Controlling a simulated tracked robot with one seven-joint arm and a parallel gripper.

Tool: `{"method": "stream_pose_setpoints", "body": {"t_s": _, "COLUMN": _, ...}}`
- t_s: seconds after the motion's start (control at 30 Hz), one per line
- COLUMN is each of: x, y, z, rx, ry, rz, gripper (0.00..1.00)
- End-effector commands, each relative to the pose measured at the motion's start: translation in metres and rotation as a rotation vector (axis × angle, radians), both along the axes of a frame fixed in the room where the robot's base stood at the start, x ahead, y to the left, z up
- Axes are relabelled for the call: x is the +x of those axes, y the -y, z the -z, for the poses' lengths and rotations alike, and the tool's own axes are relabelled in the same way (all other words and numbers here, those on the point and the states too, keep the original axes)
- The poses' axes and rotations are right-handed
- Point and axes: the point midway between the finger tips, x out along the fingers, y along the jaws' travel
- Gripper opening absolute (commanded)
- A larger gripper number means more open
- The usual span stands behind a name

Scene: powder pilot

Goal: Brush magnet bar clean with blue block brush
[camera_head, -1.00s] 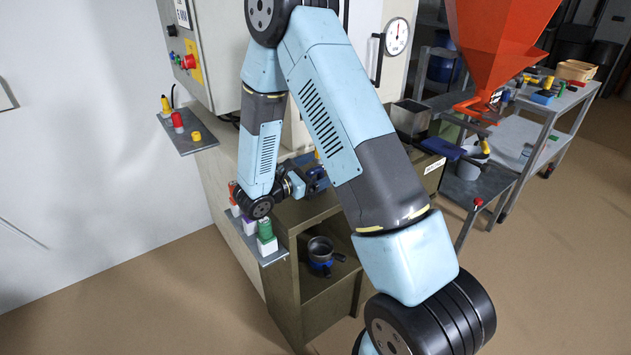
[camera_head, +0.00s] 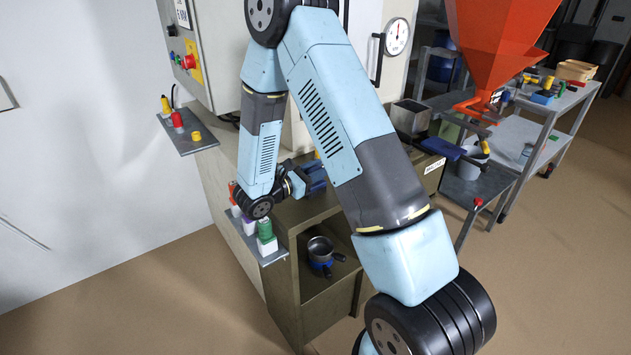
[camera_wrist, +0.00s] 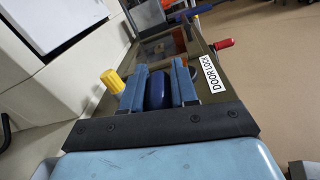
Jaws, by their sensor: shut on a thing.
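My gripper (camera_wrist: 159,72) is shut on a dark blue rounded thing (camera_wrist: 157,92), which looks like the blue block brush. Its two light blue fingers stand on either side of it in the wrist view; its bristles are not visible. In the head view my gripper (camera_head: 314,176) is above the olive cabinet's top, partly hidden behind my own arm. I cannot pick out the magnet bar with certainty in either view.
The wrist view shows a yellow knob (camera_wrist: 112,81) left of the fingers, a "DOOR LOCK" label (camera_wrist: 211,74) right, and a red handle (camera_wrist: 222,43) beyond. An orange hopper (camera_head: 503,40) and grey cart (camera_head: 520,140) stand right. A small pot (camera_head: 320,247) sits on the cabinet's shelf.

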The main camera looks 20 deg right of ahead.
Motion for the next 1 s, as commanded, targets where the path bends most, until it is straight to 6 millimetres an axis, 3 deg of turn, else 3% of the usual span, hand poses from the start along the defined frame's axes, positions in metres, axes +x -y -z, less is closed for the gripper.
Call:
{"method": "stream_pose_setpoints", "body": {"t_s": 0.17, "x": 0.000, "y": 0.000, "z": 0.000, "rx": 0.000, "ry": 0.000, "rz": 0.000, "gripper": 0.00}}
{"method": "stream_pose_setpoints", "body": {"t_s": 1.0, "x": 0.000, "y": 0.000, "z": -0.034, "rx": 0.000, "ry": 0.002, "rz": 0.000, "gripper": 0.00}}
